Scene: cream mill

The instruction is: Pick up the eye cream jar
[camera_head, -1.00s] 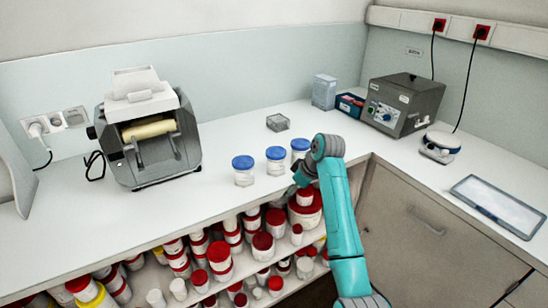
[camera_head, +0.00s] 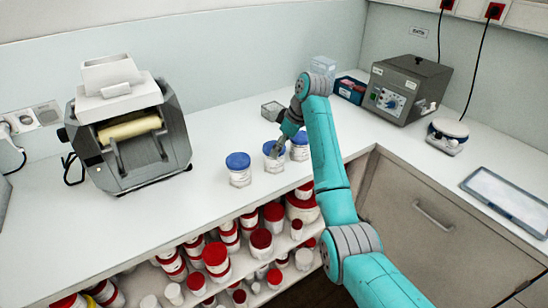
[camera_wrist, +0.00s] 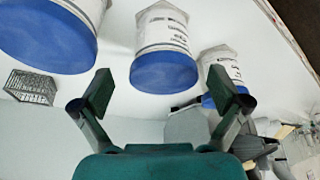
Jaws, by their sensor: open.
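Three white jars with blue lids stand in a row on the white counter: a left jar (camera_head: 238,172), a middle jar (camera_head: 274,164) and a right jar (camera_head: 299,154). Their labels are too small to tell which is the eye cream. My gripper (camera_head: 277,147) is at the middle jar and hides part of its lid. In the wrist view, which is upside down, my open gripper (camera_wrist: 165,92) has its fingers apart with nothing held. A jar (camera_wrist: 164,55) shows beyond the gap between them, with one jar on each side; I cannot tell whether the fingers touch any.
A grey roller mill (camera_head: 130,130) stands to the left. A small wire basket (camera_head: 271,110) is behind the jars, also in the wrist view (camera_wrist: 31,86). A grey control box (camera_head: 405,88) and a round device (camera_head: 447,137) are to the right. Red-lidded tubs (camera_head: 216,258) fill the shelf below.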

